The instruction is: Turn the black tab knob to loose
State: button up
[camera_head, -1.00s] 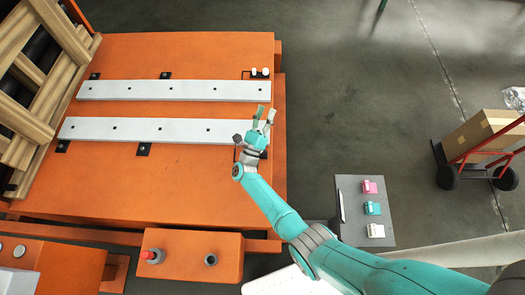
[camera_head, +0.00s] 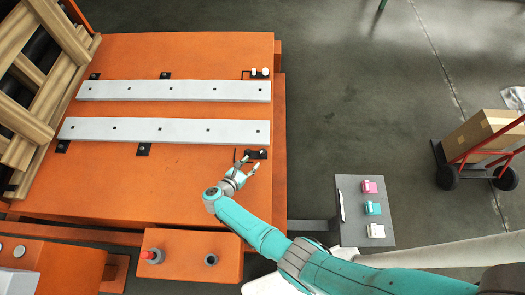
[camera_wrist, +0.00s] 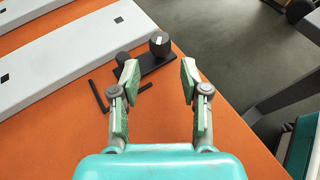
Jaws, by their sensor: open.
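A round dark knob (camera_wrist: 159,43) with a light mark on its top stands on a black plate (camera_wrist: 155,62) at the end of the nearer steel strip (camera_wrist: 70,58). A smaller dark post (camera_wrist: 123,57) stands on the same plate, partly behind my left finger. In the head view the plate (camera_head: 257,154) lies by the strip's right end, and the knob is too small to make out well. My gripper (camera_wrist: 159,77) is open and empty. Its fingers are spread, and the knob appears beyond and between their tips in the wrist view, apart from them.
The orange table (camera_head: 110,190) carries a second steel strip (camera_head: 180,90) with a similar fixture (camera_head: 258,73) at its right end. A grey side stand (camera_head: 352,222) holds pink, teal and white blocks. An orange box with a red button (camera_head: 150,255) stands in front.

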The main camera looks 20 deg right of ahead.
aim_at(262, 152)
jog(key=x, duration=1)
jog(key=shift+d+r, duration=0.1)
grip_shut()
